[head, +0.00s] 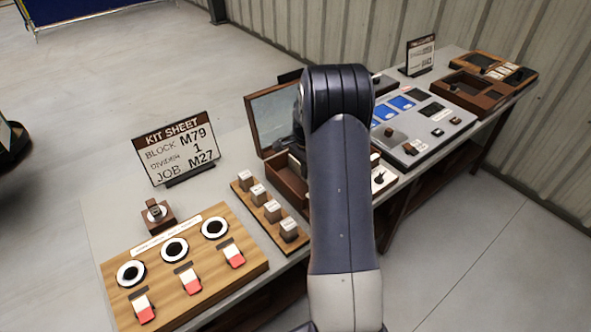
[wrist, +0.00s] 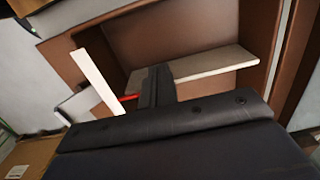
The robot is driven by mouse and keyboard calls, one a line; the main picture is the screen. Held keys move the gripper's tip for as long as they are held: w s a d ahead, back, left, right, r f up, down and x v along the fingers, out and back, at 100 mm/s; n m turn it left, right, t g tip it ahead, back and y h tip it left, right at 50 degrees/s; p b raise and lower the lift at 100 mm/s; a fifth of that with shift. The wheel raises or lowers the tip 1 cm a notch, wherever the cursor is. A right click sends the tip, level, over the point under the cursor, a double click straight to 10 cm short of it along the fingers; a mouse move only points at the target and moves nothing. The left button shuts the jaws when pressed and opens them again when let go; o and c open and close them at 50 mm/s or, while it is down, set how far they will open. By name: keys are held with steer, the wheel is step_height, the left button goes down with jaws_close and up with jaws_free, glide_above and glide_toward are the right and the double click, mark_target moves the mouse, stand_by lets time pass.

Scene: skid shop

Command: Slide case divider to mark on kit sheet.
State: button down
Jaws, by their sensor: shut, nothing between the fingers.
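The kit sheet (head: 175,150) stands upright at the back left of the bench and reads block M79, divider 1, job M27. The open brown case (head: 283,184) is beside my arm, its lid raised; my arm hides much of its inside. In the wrist view a pale flat slab (wrist: 215,64), likely the divider, stands across the brown interior (wrist: 160,40). My gripper (wrist: 156,76) is shut and empty, its tips right at the slab's near side; I cannot tell if they touch. A small red piece (wrist: 129,98) and a white strip (wrist: 97,82) lie left of the fingers.
A wooden board with rings and red-tipped switches (head: 185,262) fills the bench's near left. A rack of several small blocks (head: 268,212) is beside the case. Grey panels (head: 420,125) and a brown tray (head: 470,92) lie farther right.

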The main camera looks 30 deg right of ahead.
steer(key=shift+w+d, duration=0.15)
steer(key=shift+d, duration=0.6)
steer(key=shift+w+d, duration=0.1)
steer(key=shift+d, duration=0.85)
steer(key=shift+a, duration=0.45)
steer(key=shift+r+p, duration=2.65)
steer(key=shift+r, duration=1.4)
steer(key=shift+f, duration=0.1)
step_height(320, 180, down, 8)
steer(key=b, duration=0.5)
steer(key=shift+d, duration=0.4)
